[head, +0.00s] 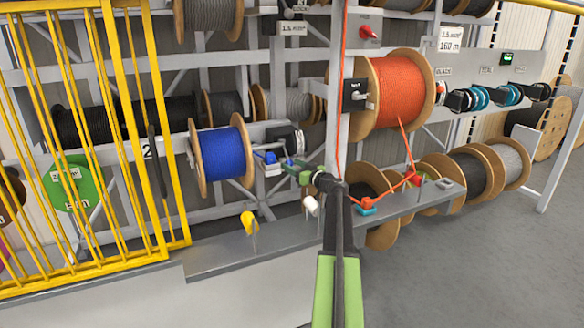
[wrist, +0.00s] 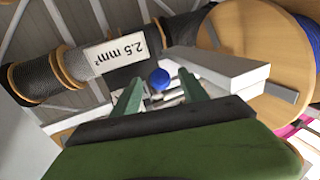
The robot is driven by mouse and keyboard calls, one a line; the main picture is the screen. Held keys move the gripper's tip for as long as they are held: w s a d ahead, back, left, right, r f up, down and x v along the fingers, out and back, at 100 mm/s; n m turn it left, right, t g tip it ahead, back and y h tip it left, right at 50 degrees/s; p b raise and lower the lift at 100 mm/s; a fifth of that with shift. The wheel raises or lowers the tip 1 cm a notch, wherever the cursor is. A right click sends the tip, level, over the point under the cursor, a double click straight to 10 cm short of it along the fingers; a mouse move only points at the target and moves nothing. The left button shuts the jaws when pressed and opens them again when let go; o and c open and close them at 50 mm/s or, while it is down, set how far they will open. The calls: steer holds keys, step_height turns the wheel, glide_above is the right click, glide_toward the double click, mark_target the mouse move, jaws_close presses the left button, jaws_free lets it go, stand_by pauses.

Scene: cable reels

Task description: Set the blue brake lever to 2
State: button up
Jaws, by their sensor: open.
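A blue reel (head: 221,153) hangs on the rack left of the centre post. In the wrist view, a round blue knob (wrist: 159,79), which looks like the end of the blue brake lever, lies between and just beyond the fingertips. Pale and dark parts behind it are partly hidden, and I cannot read its setting. My gripper (wrist: 161,88) is open, its two green fingers on either side of the knob with no clear contact. In the head view, my gripper (head: 296,169) is at the right of the blue reel, near small blue parts.
A grey shelf (head: 215,258) runs below, with a yellow guide (head: 249,222) standing on it. A yellow cage (head: 88,140) is at the left. An orange reel (head: 393,92) with taut orange cable is right of the post. Open floor (head: 470,270) lies at lower right.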

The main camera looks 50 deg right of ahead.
steer(key=shift+w, duration=0.1)
jaws_close()
stand_by(0.3)
stand_by(1.0)
